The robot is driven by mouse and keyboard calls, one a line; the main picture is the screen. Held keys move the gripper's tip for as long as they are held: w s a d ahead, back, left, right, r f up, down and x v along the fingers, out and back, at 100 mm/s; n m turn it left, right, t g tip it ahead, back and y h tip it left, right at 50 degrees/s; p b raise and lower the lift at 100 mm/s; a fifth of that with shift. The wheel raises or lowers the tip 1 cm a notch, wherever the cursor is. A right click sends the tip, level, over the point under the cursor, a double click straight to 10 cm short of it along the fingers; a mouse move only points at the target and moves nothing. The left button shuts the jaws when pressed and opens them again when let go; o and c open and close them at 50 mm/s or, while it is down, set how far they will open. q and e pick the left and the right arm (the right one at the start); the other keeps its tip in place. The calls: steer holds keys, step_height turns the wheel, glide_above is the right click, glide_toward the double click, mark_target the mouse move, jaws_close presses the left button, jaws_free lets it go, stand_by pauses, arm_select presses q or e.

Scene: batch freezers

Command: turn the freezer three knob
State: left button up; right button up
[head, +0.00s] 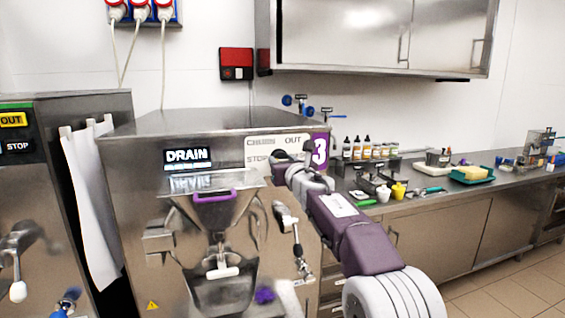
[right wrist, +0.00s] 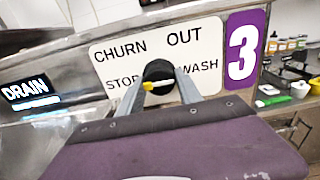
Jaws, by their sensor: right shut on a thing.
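Freezer three is the steel machine (head: 125,185) with a purple "3" label (head: 319,151), which also shows in the right wrist view (right wrist: 243,47). Its white dial plate (right wrist: 120,50) reads CHURN, OUT, STOP and WASH. The black knob (right wrist: 158,71) sits among these words, with a yellow mark on it whose end lies at the left, towards STOP. My right gripper (head: 293,156) is at the plate, its two fingers closed on either side of the knob in the right wrist view (right wrist: 160,88). In the head view the gripper largely hides the knob. My left gripper is out of view.
A lit DRAIN display (head: 188,158) and a hopper with a purple handle (head: 212,197) are left of the dial. A metal lever (head: 290,222) stands below my right arm. Another freezer (head: 50,180) is at the left. A counter with bottles (head: 360,147) runs right.

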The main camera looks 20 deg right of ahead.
steer(key=shift+r, duration=0.3)
steer(key=o, duration=1.3)
steer(key=shift+o, duration=0.4)
steer(key=shift+f, duration=0.2)
steer(key=shift+f, duration=0.1)
steer(key=shift+s+b, duration=0.35)
steer(key=s+b, duration=0.2)
steer(key=s, duration=0.6)
steer(key=shift+d, duration=0.15)
steer(key=shift+s, duration=0.1)
